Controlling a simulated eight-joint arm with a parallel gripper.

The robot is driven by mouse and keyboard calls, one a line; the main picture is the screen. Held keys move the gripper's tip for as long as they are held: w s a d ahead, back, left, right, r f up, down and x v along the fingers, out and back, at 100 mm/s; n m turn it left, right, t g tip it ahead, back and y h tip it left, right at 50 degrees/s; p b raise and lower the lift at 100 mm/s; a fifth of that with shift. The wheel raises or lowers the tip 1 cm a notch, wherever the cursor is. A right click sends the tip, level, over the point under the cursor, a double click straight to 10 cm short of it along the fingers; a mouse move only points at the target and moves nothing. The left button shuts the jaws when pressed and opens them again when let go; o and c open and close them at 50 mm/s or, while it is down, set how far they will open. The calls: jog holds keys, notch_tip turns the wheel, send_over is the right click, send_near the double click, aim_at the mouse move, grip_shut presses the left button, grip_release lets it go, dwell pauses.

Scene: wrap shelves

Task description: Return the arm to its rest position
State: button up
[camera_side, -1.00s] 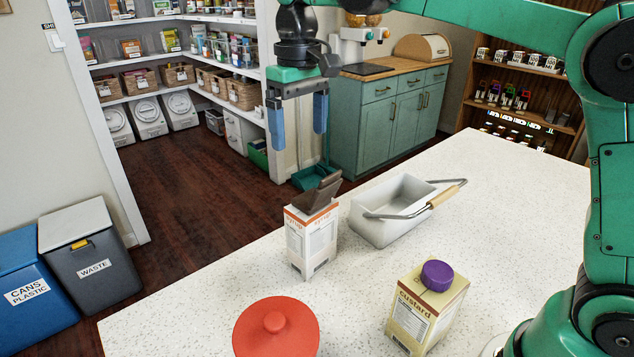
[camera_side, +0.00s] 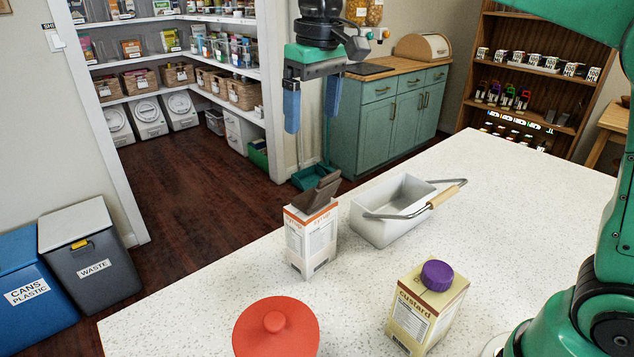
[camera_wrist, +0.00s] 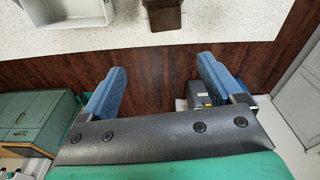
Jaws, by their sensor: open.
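My gripper (camera_side: 310,118) hangs in the air above and behind the counter items in the side view, with its two blue fingers spread apart and nothing between them. In the wrist view my gripper (camera_wrist: 160,85) is also open and empty, with dark floor below it. A carton with a brown clip-like top (camera_side: 311,240) stands upright on the white counter (camera_side: 520,225), below the gripper and apart from it. The brown top (camera_wrist: 163,14) shows at the upper edge of the wrist view.
A white basket with a wooden-grip handle (camera_side: 385,225) stands beside the carton. A custard carton with a purple cap (camera_side: 420,315) and a red lid (camera_side: 276,330) are nearer the front. A waste bin (camera_side: 90,265) stands on the floor at left.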

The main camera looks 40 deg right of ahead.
jog(key=s+d+f+t, duration=0.1)
jog(key=s+f+t, duration=0.2)
jog(key=s+f, duration=0.2)
jog(key=s+d+f+m+t, duration=0.1)
jog(key=s+d+f+t, duration=0.1)
jog(key=s+f, duration=0.3)
jog(key=shift+s+d+f+t, duration=0.25)
jog(key=shift+f+t, duration=0.25)
jog(key=shift+f, duration=0.25)
dwell(0.4)
jog(key=shift+c, duration=0.6)
notch_tip(320, 180, up, 13)
jog(key=g, duration=0.7)
send_over(331, 175)
jog(key=shift+f, duration=4.6)
